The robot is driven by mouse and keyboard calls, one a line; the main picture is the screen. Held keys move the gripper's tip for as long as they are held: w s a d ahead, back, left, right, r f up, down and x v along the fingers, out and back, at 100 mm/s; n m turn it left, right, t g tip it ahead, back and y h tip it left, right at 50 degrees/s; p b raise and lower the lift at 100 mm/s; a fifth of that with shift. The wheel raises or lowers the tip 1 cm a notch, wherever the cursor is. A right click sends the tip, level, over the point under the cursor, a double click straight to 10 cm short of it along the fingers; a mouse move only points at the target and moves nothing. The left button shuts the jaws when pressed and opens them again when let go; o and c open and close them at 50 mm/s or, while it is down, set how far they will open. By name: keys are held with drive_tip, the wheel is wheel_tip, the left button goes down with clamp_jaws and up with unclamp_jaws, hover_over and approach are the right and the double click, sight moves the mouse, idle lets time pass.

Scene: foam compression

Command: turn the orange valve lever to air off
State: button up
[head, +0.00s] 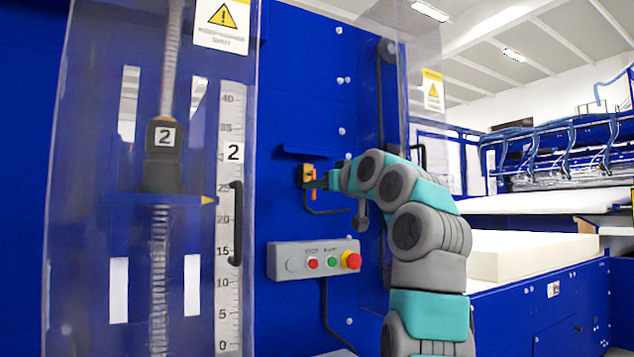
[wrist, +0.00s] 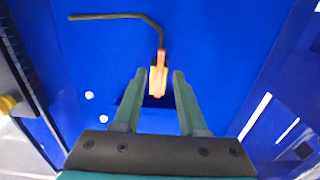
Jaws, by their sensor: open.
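The orange valve lever (head: 308,173) is on the blue machine panel, right of the clear guard, in the head view. In the wrist view the orange lever (wrist: 157,80) lies between and just beyond my fingertips, with a dark hose or pipe running from it. My gripper (wrist: 155,78) is open, its two green fingers on either side of the lever. I cannot tell whether they touch it. In the head view my gripper (head: 320,182) reaches the lever from the right, and my arm hides part of the panel. The air on and off marks are not readable.
A grey button box (head: 300,270) with red and green buttons and a red emergency stop sits below the lever. A clear guard (head: 245,60) with a black handle (head: 236,222) stands at left. A small blue ledge (head: 310,151) is above the lever.

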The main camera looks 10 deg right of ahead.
drive_tip(key=shift+x, duration=0.9)
clamp_jaws()
